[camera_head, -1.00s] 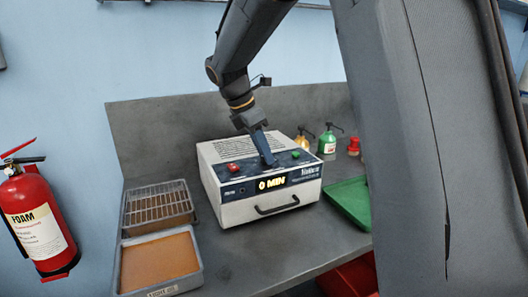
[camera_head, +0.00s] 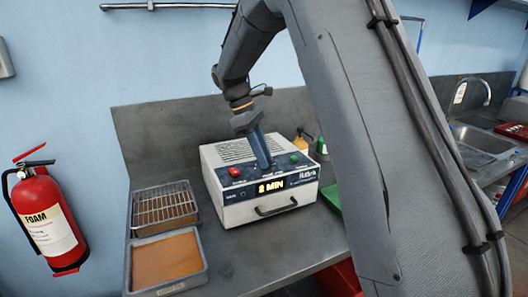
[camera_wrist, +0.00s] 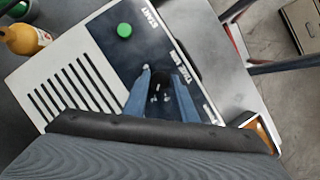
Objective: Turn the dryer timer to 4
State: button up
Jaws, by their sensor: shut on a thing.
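The dryer (camera_head: 240,150) is a white box with a dark blue control panel, standing on the grey bench. Its display (camera_head: 271,188) reads 2 MIN. A red button (camera_head: 234,171) is at the panel's left and a green button (camera_head: 294,158) at its right. My gripper (camera_head: 266,163) reaches down onto the panel between the buttons. In the wrist view, its blue fingers (camera_wrist: 160,95) are closed around the dark timer knob (camera_wrist: 161,83), which they largely hide. The green button also shows in the wrist view (camera_wrist: 124,30), beside the START label.
A wire rack tray (camera_head: 164,205) and a tray with a brown surface (camera_head: 166,260) lie left of the dryer. An orange bottle (camera_head: 301,141), a green bottle (camera_head: 321,146) and a green tray (camera_head: 331,197) are at its right. A fire extinguisher (camera_head: 45,215) hangs at left.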

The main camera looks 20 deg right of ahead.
jog(key=m+g+y+p, duration=0.1)
jog(key=m, duration=0.3)
jog(key=shift+w+d, duration=0.1)
jog(key=shift+w, duration=0.05)
jog(key=shift+d+m+g+y+p, duration=0.1)
jog(key=shift+m+g+y+p, duration=0.3)
jog(key=shift+m, duration=1.3)
jog(key=o, duration=1)
jog(key=shift+o, duration=0.2)
jog(key=b+v, duration=0.2)
jog(key=v, duration=0.6)
jog(key=shift+b, duration=0.4)
